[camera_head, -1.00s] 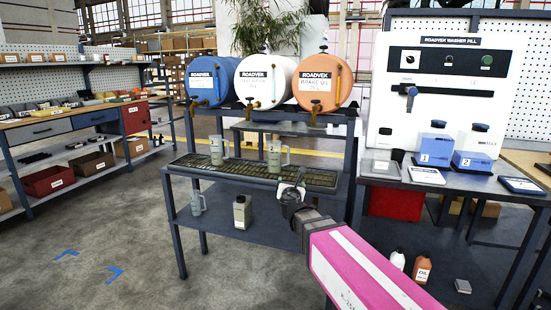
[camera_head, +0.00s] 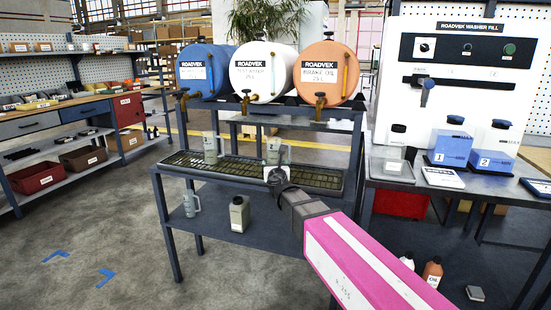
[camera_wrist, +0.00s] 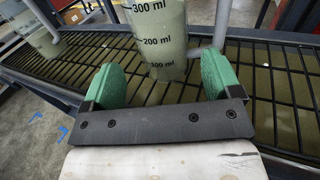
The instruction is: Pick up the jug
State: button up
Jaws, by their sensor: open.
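A grey-green translucent measuring jug (camera_head: 273,151) stands upright on the slatted drip tray of the rack, in front of my gripper (camera_head: 277,173). In the wrist view the same jug (camera_wrist: 160,38) shows its ml marks, with a handle to its right. My gripper (camera_wrist: 166,76) is open, its green pads on either side of the jug's lower part. I cannot tell whether either pad touches it. A second jug (camera_head: 211,148) stands on the tray to the left, and it also shows in the wrist view (camera_wrist: 32,28). A third jug (camera_head: 191,204) is on the lower shelf.
Blue, white and orange barrels (camera_head: 327,74) with taps lie above the drip tray (camera_head: 180,163). A grey-green canister (camera_head: 239,214) stands on the lower shelf. A washer-fill bench (camera_head: 392,170) with blue-labelled bottles is close on the right. Open floor lies at front left.

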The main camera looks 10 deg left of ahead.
aim_at(275, 162)
jog(key=x, duration=0.6)
jog(key=shift+w+f, duration=0.2)
jog(key=shift+w, duration=0.05)
jog(key=shift+s, duration=0.1)
jog(key=c, duration=0.7)
